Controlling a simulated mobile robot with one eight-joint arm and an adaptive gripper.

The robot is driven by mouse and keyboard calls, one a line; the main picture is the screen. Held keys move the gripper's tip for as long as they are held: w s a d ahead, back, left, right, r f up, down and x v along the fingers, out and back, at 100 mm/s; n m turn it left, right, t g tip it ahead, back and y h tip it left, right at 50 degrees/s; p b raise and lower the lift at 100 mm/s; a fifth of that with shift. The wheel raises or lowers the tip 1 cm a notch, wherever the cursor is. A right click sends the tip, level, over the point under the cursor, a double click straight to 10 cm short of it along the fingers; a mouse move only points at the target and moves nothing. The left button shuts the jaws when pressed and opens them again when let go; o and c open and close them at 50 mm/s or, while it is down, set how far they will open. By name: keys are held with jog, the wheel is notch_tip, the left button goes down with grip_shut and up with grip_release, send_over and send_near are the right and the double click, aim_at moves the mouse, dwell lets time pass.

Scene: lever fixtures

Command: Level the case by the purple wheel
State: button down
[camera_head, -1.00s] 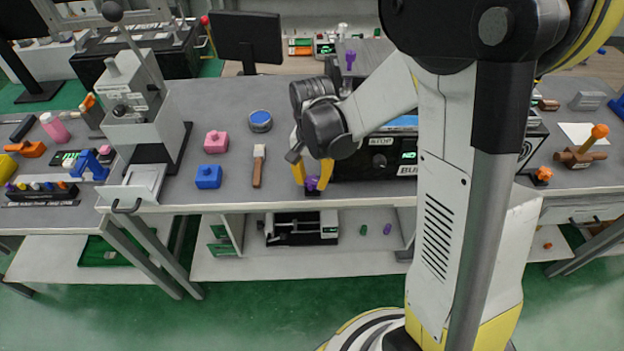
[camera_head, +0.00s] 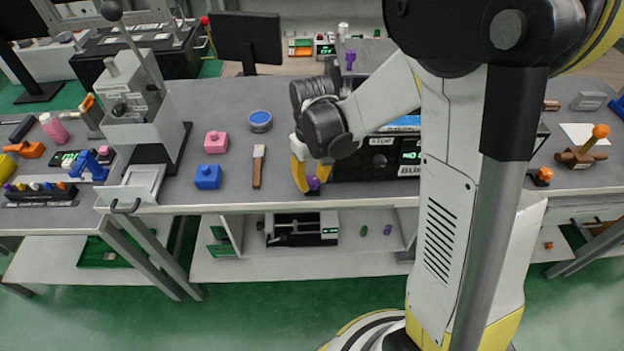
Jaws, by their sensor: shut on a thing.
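The purple wheel (camera_head: 314,183) sits low at the front left corner of the black case (camera_head: 375,168), near the table's front edge. My gripper (camera_head: 310,184) points down from above with its yellow fingers shut on the wheel, one finger on each side. The fingers hide part of the wheel. The case has a green lit display (camera_head: 409,157), too small to read for certain. My arm hides the case's right part and some of its top. I cannot tell from this view whether the case is level.
A wooden-handled brush (camera_head: 258,166), a blue block (camera_head: 208,177), a pink block (camera_head: 216,142) and a round blue-topped tin (camera_head: 260,121) lie left of my gripper. A tall grey lever fixture (camera_head: 140,100) stands farther left. Bare tabletop (camera_head: 280,150) lies between brush and gripper.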

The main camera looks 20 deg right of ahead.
aim_at(312, 180)
jog(key=shift+n, duration=0.7)
jog(key=c, duration=1)
grip_release()
jog(key=shift+c, duration=0.2)
notch_tip(312, 180, up, 12)
